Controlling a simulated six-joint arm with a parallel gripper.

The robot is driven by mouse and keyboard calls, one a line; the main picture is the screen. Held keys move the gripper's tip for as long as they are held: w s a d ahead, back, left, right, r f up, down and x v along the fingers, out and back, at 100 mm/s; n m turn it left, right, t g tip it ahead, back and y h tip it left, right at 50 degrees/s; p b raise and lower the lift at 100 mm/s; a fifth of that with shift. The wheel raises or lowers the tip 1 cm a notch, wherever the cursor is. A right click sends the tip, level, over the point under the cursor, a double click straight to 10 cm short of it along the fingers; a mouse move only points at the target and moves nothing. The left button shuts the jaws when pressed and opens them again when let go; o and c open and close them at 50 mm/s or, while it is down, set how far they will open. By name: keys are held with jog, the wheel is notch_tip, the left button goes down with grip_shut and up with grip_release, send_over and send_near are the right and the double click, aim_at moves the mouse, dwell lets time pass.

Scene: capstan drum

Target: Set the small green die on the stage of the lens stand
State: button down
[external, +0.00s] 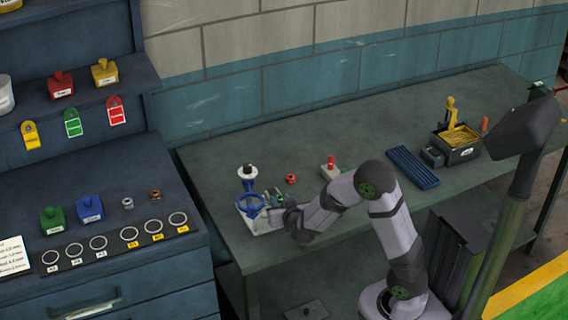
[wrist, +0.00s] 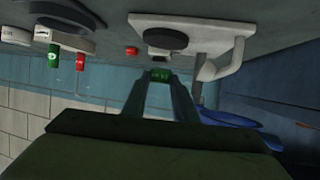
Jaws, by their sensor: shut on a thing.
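The small green die (wrist: 159,75) is held between the fingertips of my gripper (wrist: 160,83) in the wrist view. In the external view my gripper (external: 279,204) is beside the lens stand, and the die cannot be clearly made out there. The lens stand shows a pale base (external: 257,224) and a blue ring (external: 250,205). In the wrist view its white plate (wrist: 200,24) bears a dark round stage (wrist: 166,39), with a white bent post (wrist: 226,66) at one side. The die appears close to the stage, apart from it in the picture; its height cannot be told.
A small red piece (external: 291,179) and a pale box with a red top (external: 330,167) are on the bench near the stand. A blue ribbed tray (external: 413,167) and a dark bin (external: 456,148) lie farther right. The wall runs behind the bench.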

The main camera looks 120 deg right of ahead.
jog(key=shift+f, duration=1.85)
jog(key=shift+b, duration=0.3)
jog(key=shift+f, duration=0.2)
jog(key=c, duration=1.7)
grip_release()
jog(key=shift+r, duration=0.1)
